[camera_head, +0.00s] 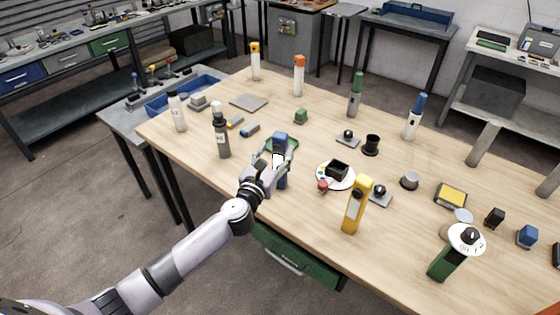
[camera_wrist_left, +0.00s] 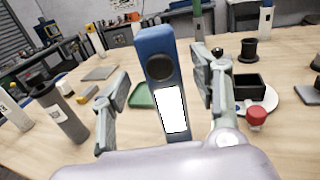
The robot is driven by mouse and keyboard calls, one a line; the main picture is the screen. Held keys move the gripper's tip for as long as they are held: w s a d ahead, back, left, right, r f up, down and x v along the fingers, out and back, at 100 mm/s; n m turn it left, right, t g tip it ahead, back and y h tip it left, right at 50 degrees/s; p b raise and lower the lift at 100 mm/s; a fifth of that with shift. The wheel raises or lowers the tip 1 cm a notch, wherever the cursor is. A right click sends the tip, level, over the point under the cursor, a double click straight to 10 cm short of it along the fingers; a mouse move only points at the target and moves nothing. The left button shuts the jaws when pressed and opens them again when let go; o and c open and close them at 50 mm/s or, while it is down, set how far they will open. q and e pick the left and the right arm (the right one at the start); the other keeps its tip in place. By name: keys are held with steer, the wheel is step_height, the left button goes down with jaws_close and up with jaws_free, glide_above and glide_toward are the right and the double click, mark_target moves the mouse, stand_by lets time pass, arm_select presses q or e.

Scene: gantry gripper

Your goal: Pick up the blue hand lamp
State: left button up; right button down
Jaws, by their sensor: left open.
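The blue hand lamp (camera_head: 281,147) stands upright near the front edge of the wooden table, with a bright white panel on its face. In the left wrist view the lamp (camera_wrist_left: 157,60) rises between the two fingers, with a dark round spot above the lit panel. My left gripper (camera_head: 279,150) is open, with its fingers on either side of the lamp. In the wrist view there are gaps between the fingers and the lamp. The lamp's lower part is partly hidden by the gripper in the head view. My right gripper is not in view.
A dark grey bottle (camera_head: 221,137) stands left of the lamp. A white plate (camera_head: 345,185) with a black box (camera_head: 337,170) and a red-topped item (camera_head: 323,185) is to the right. A yellow hand lamp (camera_head: 356,206) stands further right. A green tray (camera_wrist_left: 143,95) lies behind the lamp.

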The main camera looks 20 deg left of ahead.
arm_select(q)
steer(key=w, duration=0.3)
steer(key=shift+w+d+f, duration=0.1)
steer(key=shift+w+d, duration=0.15)
steer(key=shift+w, duration=0.15)
steer(key=shift+s, duration=0.1)
steer(key=shift+c, duration=0.6)
jaws_close()
